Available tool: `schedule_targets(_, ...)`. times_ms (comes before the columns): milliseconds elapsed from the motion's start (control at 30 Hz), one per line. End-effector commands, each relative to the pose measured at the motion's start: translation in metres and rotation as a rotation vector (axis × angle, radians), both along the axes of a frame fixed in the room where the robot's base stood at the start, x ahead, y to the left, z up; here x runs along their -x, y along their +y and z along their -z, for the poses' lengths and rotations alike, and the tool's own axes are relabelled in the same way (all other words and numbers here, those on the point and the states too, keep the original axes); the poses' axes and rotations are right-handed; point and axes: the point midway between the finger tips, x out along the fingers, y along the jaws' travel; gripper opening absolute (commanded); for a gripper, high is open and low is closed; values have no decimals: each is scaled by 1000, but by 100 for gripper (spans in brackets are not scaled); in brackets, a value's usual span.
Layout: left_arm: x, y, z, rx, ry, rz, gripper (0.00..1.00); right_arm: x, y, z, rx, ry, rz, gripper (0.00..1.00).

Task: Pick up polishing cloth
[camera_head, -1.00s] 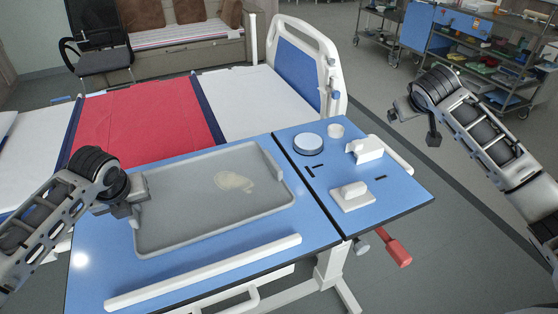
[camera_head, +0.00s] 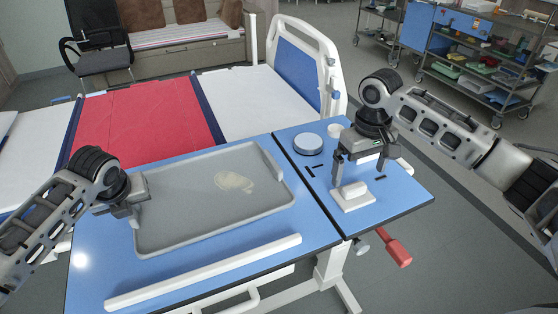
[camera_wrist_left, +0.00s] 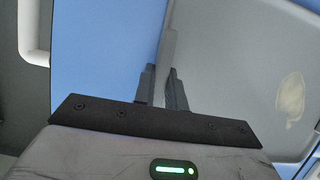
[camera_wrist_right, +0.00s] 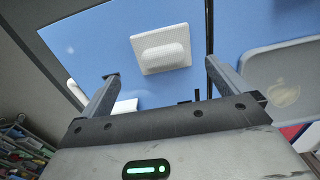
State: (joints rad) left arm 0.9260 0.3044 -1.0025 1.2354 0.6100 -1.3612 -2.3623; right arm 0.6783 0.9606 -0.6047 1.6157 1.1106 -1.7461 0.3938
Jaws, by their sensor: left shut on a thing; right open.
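A white square pad with a raised ridge (camera_head: 356,204), which looks like the polishing cloth, lies on the right part of the blue tabletop. It also shows in the right wrist view (camera_wrist_right: 160,49), ahead between the fingers. My right gripper (camera_head: 359,177) is open and empty, pointing down just above and behind the pad, apart from it as far as I can tell. My left gripper (camera_head: 136,211) is shut on the left rim of the grey tray (camera_head: 200,238); the left wrist view shows the fingers on the rim. A pale smudge (camera_head: 233,182) marks the tray floor.
A round white dish (camera_head: 308,144) and a small white cup (camera_head: 334,131) stand behind the pad. Another white item is partly hidden behind my right gripper. Small black pieces (camera_head: 312,171) lie near the pad. A bed with a red cover (camera_head: 140,120) is behind the table.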

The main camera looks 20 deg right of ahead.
Motion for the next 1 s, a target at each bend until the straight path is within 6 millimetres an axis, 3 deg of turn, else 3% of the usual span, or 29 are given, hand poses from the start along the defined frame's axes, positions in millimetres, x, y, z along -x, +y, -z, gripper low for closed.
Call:
schedule_targets(433,0,0,-1,1,-1,0,0,3,5,51,1,0,1,100)
schedule_targets(733,0,0,-1,1,-1,0,0,2,5,56,1,-2,0,100)
schedule_targets(900,0,0,-1,1,-1,0,0,2,5,56,1,-2,0,58)
schedule_targets(1000,0,0,-1,1,-1,0,0,2,5,56,1,-2,0,58)
